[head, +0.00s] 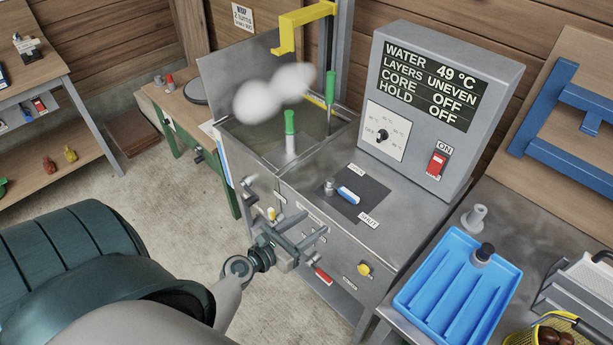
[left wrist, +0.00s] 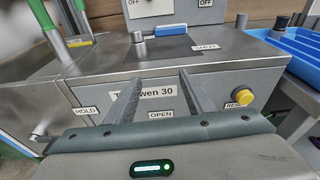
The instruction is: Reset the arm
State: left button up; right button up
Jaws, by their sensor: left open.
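My left gripper (head: 312,228) is open and empty in front of the grey machine (head: 312,190), at its front panel. In the left wrist view the two fingers (left wrist: 162,80) are apart, with the machine's front and its "HOLD" and "OPEN" labels beyond them. Nothing is between the fingers. I cannot tell whether they touch the panel. My left arm reaches in from the bottom of the head view. My right gripper is not in view.
The control box (head: 437,110) reads water 49 °C, layers uneven, core off, hold off. White steam (head: 270,95) hangs over the open tank. A yellow knob (head: 365,269) is on the front. A blue tray (head: 440,290) and yellow basket (head: 517,338) stand right; concrete floor shows left.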

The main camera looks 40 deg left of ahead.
pick_arm(q)
jog(key=shift+f, duration=0.1)
dwell(0.5)
jog(key=s+d+f+m+g+b, duration=0.1)
jog(key=s+d+f+m+g, duration=0.35)
jog(key=f, duration=0.75)
jog(key=s+d+f+m+g+b, duration=0.1)
jog(key=s+f+m, duration=0.5)
jog(key=f, duration=0.6)
jog(key=s+d+f+m+g+b, duration=0.1)
jog(key=s+d+f+m+g, duration=0.2)
jog(key=f+m, duration=0.65)
jog(key=s+f+m+g, duration=0.2)
jog(key=s+f+m, duration=0.3)
jog(key=s, duration=0.4)
jog(key=s+a+f+m+g+y+b, duration=0.1)
jog(key=s+f+m+g, duration=0.1)
jog(key=s+f+m, duration=0.4)
jog(key=s+f+m+g+y+b, duration=0.1)
jog(key=s+f+m, duration=0.5)
jog(key=s, duration=0.8)
notch_tip(320, 180, down, 2)
jog(key=shift+a+f+g, duration=0.15)
jog(key=shift+f+g, duration=0.05)
jog(key=shift+g, duration=0.35)
